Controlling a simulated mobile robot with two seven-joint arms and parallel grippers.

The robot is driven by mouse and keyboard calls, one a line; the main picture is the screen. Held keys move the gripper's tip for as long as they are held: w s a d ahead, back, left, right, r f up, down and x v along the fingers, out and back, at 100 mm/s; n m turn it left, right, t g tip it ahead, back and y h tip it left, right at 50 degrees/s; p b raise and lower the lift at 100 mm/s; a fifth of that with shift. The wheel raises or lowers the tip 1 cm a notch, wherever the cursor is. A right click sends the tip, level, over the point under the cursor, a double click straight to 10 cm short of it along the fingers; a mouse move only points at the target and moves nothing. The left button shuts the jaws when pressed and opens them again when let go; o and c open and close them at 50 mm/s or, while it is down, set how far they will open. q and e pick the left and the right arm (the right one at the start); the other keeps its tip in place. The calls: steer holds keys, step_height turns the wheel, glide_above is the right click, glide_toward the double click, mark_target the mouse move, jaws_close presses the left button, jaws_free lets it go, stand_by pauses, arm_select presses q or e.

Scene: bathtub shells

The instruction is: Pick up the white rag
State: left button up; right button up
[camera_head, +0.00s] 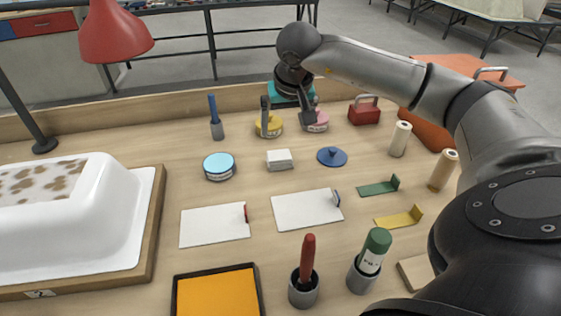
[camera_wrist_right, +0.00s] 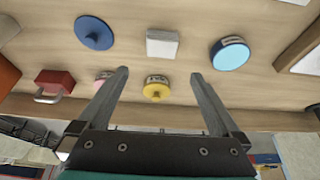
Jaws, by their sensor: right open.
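The white rag (camera_head: 280,159) is a small folded white block lying flat on the workbench, between a blue tin and a dark blue lid. In the right wrist view the rag (camera_wrist_right: 162,43) shows beyond the fingertips, near the top centre. My right gripper (camera_head: 286,112) is at the back of the bench, behind the rag and apart from it. In the wrist view its two fingers (camera_wrist_right: 159,74) are spread wide with nothing gripped. My left gripper is not in view.
A yellow tin (camera_head: 270,130) and a pink tin (camera_head: 318,127) stand by the right fingers. The light blue tin (camera_head: 219,165) and dark blue lid (camera_head: 332,157) flank the rag. White boards (camera_head: 215,226) lie in front. A white tub shell (camera_head: 110,220) fills the left.

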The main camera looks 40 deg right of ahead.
steer(key=b, duration=0.1)
glide_toward(279, 154)
steer(key=b+x, duration=0.1)
steer(key=x, duration=0.3)
steer(key=shift+f, duration=0.3)
steer(key=shift+d+f, duration=0.1)
steer(key=shift+f, duration=0.15)
steer(key=shift+w+f, duration=0.15)
steer(key=shift+f, duration=0.15)
steer(key=b+x, duration=0.1)
steer(key=x, duration=0.2)
steer(key=shift+w+d+f, duration=0.1)
steer(key=shift+w+f, duration=0.05)
steer(key=shift+f, duration=0.25)
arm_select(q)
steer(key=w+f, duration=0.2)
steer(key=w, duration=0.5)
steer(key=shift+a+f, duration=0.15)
arm_select(e)
steer(key=shift+w+d+f, duration=0.1)
steer(key=shift+w+f, duration=0.05)
steer(key=shift+f, duration=0.1)
steer(key=shift+c, duration=0.2)
steer(key=c, duration=1.1)
